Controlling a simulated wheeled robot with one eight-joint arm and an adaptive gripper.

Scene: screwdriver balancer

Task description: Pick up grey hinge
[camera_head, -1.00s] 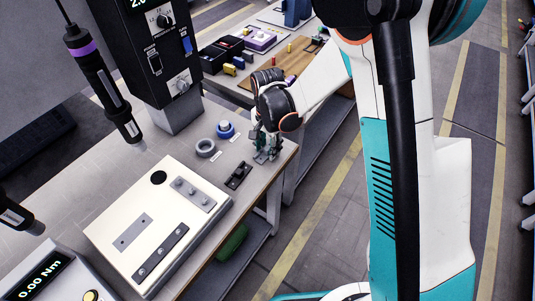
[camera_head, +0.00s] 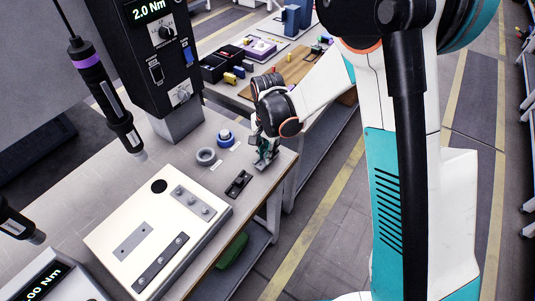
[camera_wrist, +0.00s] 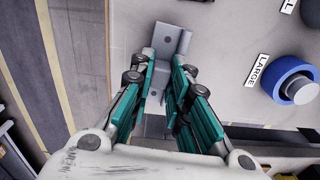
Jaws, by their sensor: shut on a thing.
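The grey hinge (camera_wrist: 173,40) is a bent metal plate with holes, seen in the wrist view between and beyond the fingertips. My gripper (camera_wrist: 162,68) has its teal-padded fingers closed on the grey hinge, one finger on each side. In the head view my gripper (camera_head: 263,148) points down near the right edge of the workbench (camera_head: 215,178), with the grey hinge (camera_head: 263,165) at its tips. The fingers hide part of the hinge. I cannot tell whether it touches the bench top.
A black hinge-like part (camera_head: 238,184) lies left of my gripper. A grey ring (camera_head: 206,156) and a blue ring piece (camera_head: 226,138) stand behind it. A white fixture plate (camera_head: 160,228) fills the front left. A screwdriver (camera_head: 108,95) hangs at upper left.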

